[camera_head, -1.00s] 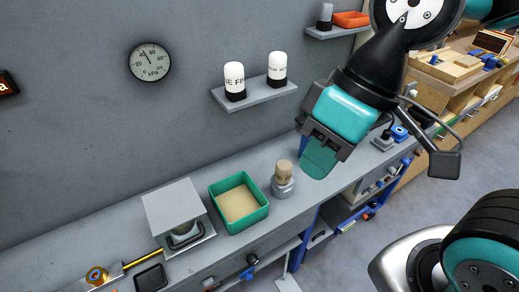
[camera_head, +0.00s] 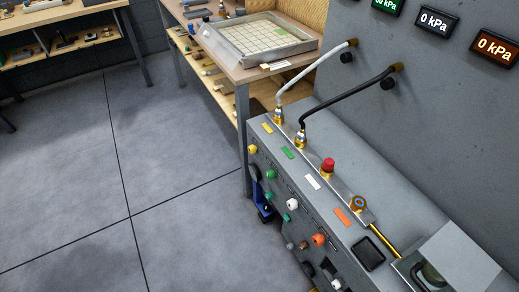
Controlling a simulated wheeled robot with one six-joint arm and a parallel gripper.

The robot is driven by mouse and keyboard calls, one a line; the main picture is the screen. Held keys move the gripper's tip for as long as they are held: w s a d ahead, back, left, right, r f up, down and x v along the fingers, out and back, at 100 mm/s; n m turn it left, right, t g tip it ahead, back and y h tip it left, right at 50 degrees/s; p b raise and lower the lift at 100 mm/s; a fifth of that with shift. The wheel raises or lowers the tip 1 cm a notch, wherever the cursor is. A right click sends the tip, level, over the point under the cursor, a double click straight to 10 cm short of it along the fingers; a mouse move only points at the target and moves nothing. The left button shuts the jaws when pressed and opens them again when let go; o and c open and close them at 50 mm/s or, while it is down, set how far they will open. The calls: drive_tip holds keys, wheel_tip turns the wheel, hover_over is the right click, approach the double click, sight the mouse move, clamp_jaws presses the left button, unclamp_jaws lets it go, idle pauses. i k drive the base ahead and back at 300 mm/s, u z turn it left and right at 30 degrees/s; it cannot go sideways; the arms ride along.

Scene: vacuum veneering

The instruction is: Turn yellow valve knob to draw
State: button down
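The yellow valve knob (camera_head: 253,149) is a small round knob at the far left end of the grey bench's front panel. It sits below a yellow label (camera_head: 267,128) on the bench top. Its pointer and any setting marks are too small to read. My gripper is not in view now.
Along the same panel are green (camera_head: 270,173), white (camera_head: 292,204) and orange (camera_head: 318,239) knobs. Two hoses, pale (camera_head: 316,68) and black (camera_head: 345,95), arch over the bench (camera_head: 400,222). A wooden table with a gridded tray (camera_head: 258,42) stands behind. The floor at left is open.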

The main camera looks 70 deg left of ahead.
sight(252, 148)
drive_tip(key=u, duration=2.3)
drive_tip(key=k, duration=1.2)
drive_tip(key=u, duration=1.2)
drive_tip(key=i, duration=1.85)
drive_tip(key=z, duration=0.85)
